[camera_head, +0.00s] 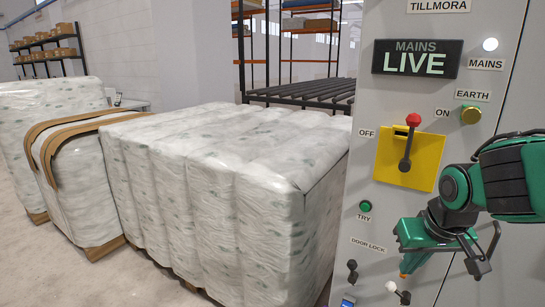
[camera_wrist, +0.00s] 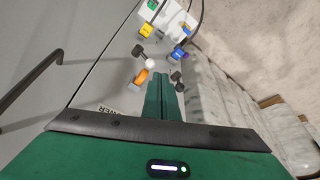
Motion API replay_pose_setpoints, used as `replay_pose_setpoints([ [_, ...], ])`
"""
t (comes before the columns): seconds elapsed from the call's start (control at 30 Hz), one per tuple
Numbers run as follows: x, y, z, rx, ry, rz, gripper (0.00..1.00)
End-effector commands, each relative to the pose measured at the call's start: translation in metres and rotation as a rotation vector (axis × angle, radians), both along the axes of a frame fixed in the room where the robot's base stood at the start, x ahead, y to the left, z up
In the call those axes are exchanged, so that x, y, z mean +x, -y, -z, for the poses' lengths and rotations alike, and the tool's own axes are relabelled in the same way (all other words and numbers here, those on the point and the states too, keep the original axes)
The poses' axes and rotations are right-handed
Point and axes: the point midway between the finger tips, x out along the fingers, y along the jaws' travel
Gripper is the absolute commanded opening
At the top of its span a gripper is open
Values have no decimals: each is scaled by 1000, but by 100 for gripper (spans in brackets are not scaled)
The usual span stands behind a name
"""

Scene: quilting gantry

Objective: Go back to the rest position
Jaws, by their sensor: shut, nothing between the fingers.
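My gripper (camera_head: 412,262) is in front of the lower part of the grey control panel (camera_head: 380,215), at the right in the head view. Its green fingers (camera_wrist: 161,92) are together and empty in the wrist view. They point toward small panel controls: a white-balled toggle (camera_wrist: 151,63), an orange part (camera_wrist: 141,76) and a dark toggle (camera_wrist: 178,78). I cannot tell whether the fingers touch any of these. My arm comes in from the right and hides part of the panel.
The panel carries a red-knobbed lever (camera_head: 405,150) on a yellow plate (camera_head: 384,150), a green TRY button (camera_head: 365,206) and a lit MAINS LIVE sign (camera_head: 417,59). Wrapped white bales (camera_head: 225,195) stand left of it. Shelving (camera_head: 310,45) is behind. Floor shows at the lower left.

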Motion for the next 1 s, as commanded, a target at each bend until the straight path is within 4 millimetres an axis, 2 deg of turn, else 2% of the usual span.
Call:
replay_pose_setpoints([
  [0.07, -9, 0, -7, 3, 33, -44, 0],
  [0.17, -35, 34, -1, 7, -41, 60, 0],
  [0.33, -94, 82, 7, 37, -180, 260, 0],
  [0.4, -119, 95, 10, 58, -236, 337, 0],
  [0.53, -158, 108, 13, 99, -320, 452, 0],
  [0.57, -164, 110, 13, 106, -332, 469, 2],
  [0.67, -175, 112, 13, 122, -356, 500, 26],
  [1.0, -176, 112, 13, 123, -360, 503, 27],
])
